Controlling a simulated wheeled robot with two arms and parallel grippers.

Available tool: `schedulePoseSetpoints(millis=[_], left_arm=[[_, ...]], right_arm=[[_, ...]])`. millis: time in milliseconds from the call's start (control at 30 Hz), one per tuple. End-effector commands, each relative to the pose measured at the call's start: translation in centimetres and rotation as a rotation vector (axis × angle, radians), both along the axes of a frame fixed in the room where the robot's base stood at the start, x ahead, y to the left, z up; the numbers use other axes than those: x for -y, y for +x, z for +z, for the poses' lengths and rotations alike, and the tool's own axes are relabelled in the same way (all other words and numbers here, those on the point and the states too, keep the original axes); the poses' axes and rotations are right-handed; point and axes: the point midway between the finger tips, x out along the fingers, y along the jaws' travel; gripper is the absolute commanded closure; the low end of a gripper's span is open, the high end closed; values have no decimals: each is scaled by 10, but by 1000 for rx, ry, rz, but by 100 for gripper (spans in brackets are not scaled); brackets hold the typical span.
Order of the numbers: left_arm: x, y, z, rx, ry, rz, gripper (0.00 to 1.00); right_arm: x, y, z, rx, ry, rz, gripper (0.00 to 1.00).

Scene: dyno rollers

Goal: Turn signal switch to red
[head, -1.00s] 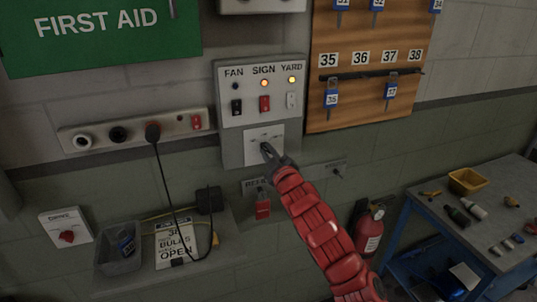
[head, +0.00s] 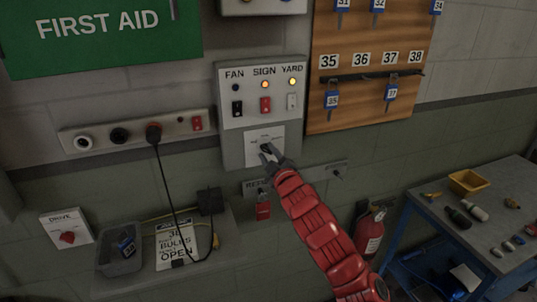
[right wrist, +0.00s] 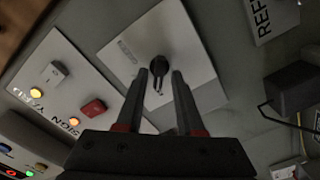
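A black rotary knob (right wrist: 158,67) sits on a white plate (head: 253,158) under the FAN, SIGN and YARD switch box; the plate's small lettering is too small to read. My right gripper (head: 268,153) is at this plate in the head view and partly covers the knob. In the right wrist view my right gripper (right wrist: 160,76) is open, with one fingertip on each side of the knob's lower part and visible gaps; whether either finger touches it I cannot tell. My left gripper is not in view.
The switch box (head: 228,78) above has a lit SIGN lamp, a lit YARD lamp and a red rocker. A red tag (head: 264,211) hangs below the plate. A key board (head: 340,107) is at upper right, a socket strip (head: 100,137) at left, a workbench (head: 430,207) at right.

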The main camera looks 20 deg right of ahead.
Motion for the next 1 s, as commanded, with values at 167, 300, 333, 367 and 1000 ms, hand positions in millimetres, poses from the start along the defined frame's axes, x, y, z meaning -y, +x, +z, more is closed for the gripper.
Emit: schedulePoseSetpoints(millis=[167,300,333,367,1000], left_arm=[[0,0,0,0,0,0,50],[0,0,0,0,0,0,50],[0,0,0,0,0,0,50],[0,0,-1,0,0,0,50],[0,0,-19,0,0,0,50]], right_arm=[[0,0,1,1,0,0,55],[0,0,1,2,0,0,55],[0,-1,1,2,0,0,55],[1,-2,1,2,0,0,55],[5,-92,3,3,-3,-4,55]])
